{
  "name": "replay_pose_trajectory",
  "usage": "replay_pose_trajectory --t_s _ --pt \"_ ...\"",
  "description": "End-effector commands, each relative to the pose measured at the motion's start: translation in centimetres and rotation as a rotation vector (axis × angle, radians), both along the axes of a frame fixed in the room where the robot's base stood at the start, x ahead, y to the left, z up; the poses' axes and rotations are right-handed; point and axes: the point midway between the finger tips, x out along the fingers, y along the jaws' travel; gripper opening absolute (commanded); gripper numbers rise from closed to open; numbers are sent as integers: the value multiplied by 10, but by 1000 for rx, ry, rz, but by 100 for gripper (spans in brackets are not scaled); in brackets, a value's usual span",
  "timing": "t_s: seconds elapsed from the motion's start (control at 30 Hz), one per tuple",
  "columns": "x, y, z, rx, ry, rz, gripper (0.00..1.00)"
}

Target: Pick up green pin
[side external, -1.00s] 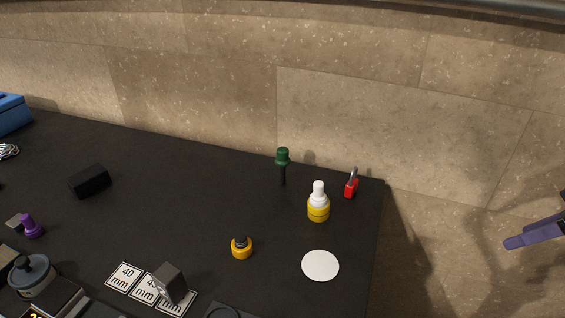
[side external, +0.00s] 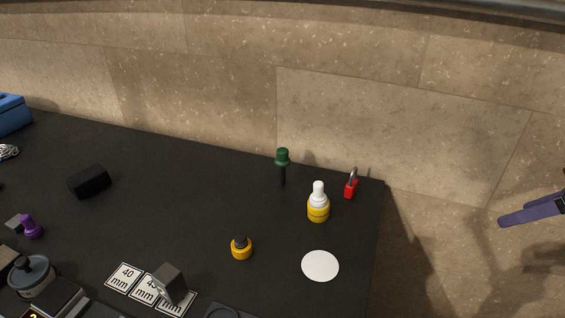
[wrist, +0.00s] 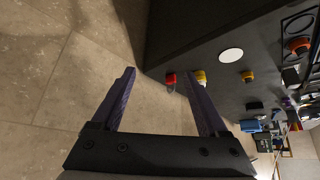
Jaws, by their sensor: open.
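The green pin (side external: 283,158) stands upright on the dark table, near its back edge, in the side external view. It has a green head and a thin dark shaft. I cannot surely make it out in the wrist view. My gripper (side external: 515,214) has purple fingers and is at the far right of the side external view, past the table's right edge and well away from the pin. In the wrist view my gripper (wrist: 158,73) is open, with nothing between the fingers.
A yellow bottle with a white top (side external: 318,204) and a red padlock (side external: 351,187) stand right of the pin. A white disc (side external: 320,266) and a yellow-black knob (side external: 241,248) lie nearer. A black block (side external: 90,182) is at left.

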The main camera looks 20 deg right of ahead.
Motion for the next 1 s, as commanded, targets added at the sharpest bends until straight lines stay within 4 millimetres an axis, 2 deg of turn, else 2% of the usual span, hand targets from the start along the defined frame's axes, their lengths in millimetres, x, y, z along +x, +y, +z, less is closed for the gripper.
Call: replay_pose_trajectory --t_s 0.1,0.2,0.27,0.4,0.5,0.63,0.77,0.9,1.0 --pt "37 1 41 3 -67 -7 77" --pt "75 4 71 5 -106 -2 77" --pt "100 8 86 8 -122 4 77" --pt "162 23 112 13 -150 26 77" --pt "207 37 122 16 -160 44 77" --pt "265 60 121 19 -163 74 77" --pt "319 88 105 20 -151 106 77" --pt "369 123 72 14 -122 148 77" --pt "393 146 42 6 -89 177 77"
